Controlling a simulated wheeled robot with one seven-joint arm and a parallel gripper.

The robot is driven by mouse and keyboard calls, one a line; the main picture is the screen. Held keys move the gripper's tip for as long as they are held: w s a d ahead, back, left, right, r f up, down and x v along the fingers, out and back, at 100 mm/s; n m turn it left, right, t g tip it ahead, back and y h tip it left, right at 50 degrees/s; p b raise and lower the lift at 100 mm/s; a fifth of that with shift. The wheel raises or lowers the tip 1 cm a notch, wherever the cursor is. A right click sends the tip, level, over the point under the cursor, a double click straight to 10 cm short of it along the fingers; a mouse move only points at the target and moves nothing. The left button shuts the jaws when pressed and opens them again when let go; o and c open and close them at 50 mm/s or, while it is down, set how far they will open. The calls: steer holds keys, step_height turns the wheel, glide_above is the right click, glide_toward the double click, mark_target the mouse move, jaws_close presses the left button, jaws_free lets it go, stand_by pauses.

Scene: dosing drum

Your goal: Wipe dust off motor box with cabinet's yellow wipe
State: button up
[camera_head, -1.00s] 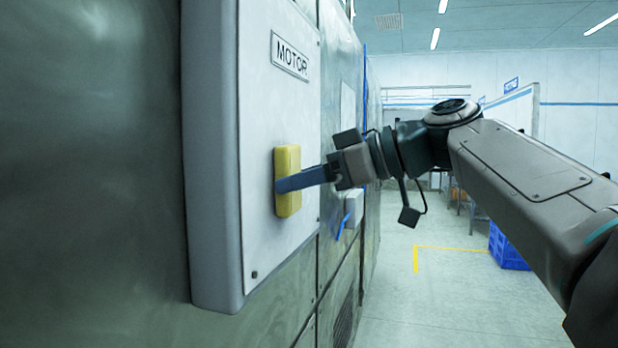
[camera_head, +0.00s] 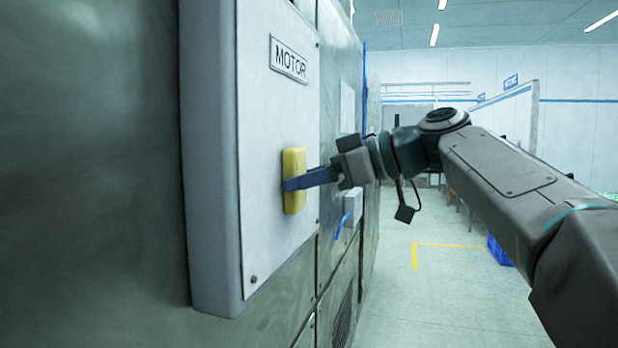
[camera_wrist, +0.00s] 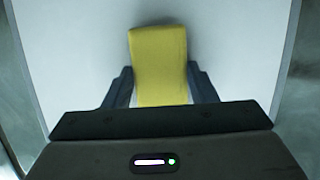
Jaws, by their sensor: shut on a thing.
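The motor box (camera_head: 277,120) is a pale upright box with a MOTOR label, fixed to the metal wall at the left of the head view. Its front face also fills most of the wrist view (camera_wrist: 230,60). The yellow wipe (camera_head: 294,164) is a block lying flat against the front face, below the label and right of its middle. It also shows in the wrist view (camera_wrist: 158,60), between my two blue fingers. My gripper (camera_head: 298,182) is shut on the wipe. No dust can be made out on the face.
A grey box with a blue lever (camera_head: 342,225) is on the wall beyond the motor box, behind my gripper. A blue crate (camera_head: 499,251) stands on the floor at the right. The floor (camera_head: 400,310) with yellow marking is open.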

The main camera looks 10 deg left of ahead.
mark_target(278, 187)
steer(key=shift+s, duration=0.15)
steer(key=shift+s+a+b, duration=0.2)
steer(key=shift+s+b, duration=0.4)
steer(key=shift+s, duration=0.4)
steer(key=shift+s+a+b, duration=0.15)
steer(key=shift+s+b, duration=0.45)
steer(key=shift+s, duration=0.35)
steer(key=shift+s+d+b, duration=0.1)
steer(key=shift+d+b, duration=0.3)
steer(key=shift+d, duration=0.2)
steer(key=shift+d+b, duration=0.45)
steer(key=shift+d, duration=1.9)
